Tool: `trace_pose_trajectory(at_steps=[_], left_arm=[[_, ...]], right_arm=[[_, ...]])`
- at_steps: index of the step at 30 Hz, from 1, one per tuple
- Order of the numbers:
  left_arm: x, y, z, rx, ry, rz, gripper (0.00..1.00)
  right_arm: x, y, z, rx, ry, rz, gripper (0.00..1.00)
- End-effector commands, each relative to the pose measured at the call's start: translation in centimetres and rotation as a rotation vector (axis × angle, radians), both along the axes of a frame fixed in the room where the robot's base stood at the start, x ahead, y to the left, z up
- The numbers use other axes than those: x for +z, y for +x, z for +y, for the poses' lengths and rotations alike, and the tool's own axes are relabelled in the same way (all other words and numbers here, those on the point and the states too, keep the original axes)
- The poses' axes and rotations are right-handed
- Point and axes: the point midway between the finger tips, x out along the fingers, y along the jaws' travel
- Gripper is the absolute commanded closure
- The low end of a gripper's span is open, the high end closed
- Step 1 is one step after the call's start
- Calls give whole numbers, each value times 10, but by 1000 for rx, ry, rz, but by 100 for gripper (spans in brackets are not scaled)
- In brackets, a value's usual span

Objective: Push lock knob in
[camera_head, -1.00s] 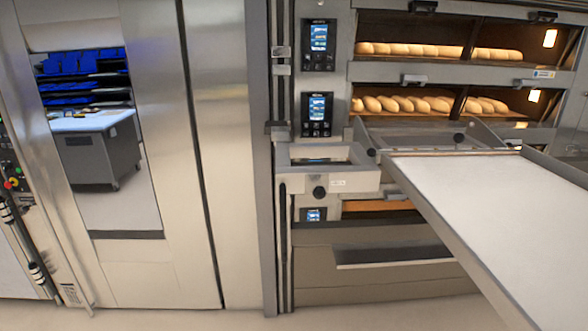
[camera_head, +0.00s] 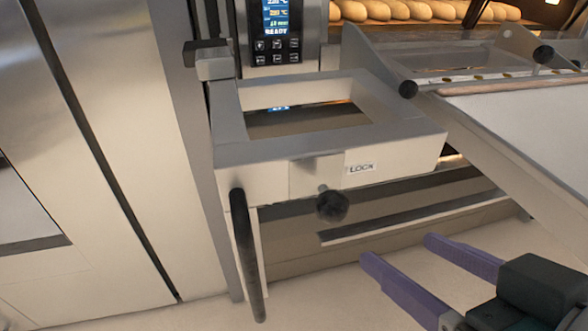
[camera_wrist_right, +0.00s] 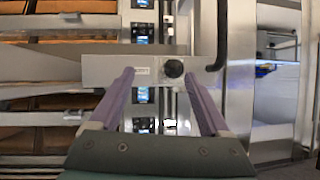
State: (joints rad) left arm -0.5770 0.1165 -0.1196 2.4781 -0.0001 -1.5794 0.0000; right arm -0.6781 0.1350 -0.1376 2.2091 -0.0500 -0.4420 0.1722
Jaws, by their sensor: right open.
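The lock knob (camera_head: 332,205) is a round black knob on a short stem. It stands out from the front of a light metal bracket (camera_head: 250,168), just left of a small "LOCK" label (camera_head: 361,167). My right gripper (camera_head: 405,258) has purple fingers and is open and empty, below and to the right of the knob and apart from it. In the right wrist view the knob (camera_wrist_right: 174,68) shows between the two open fingers (camera_wrist_right: 160,75), nearer the right-hand finger, with the bracket beyond them. My left gripper is not in view.
A black vertical handle (camera_head: 246,255) hangs at the bracket's left. A loader tray (camera_head: 520,115) with a metal side rail and black knobs extends at right. An oven control panel (camera_head: 278,30) and bread loaves (camera_head: 420,10) are behind. Space in front of the bracket looks clear.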

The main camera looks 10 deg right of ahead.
Motion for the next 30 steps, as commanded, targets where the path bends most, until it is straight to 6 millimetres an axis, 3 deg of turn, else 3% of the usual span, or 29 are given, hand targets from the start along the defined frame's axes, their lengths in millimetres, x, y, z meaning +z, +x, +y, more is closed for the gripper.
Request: trace_pose_trajectory(at_steps=[1,3,9,16,30], left_arm=[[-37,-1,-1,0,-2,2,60],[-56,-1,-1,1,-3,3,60],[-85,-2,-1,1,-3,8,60],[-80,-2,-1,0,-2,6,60],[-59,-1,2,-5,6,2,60]], right_arm=[[-30,2,3,5,29,-80,19],[-35,4,8,13,75,-196,19],[-33,-2,16,40,167,-411,19],[-23,8,20,47,191,-468,19],[-23,82,37,46,189,-466,19]])
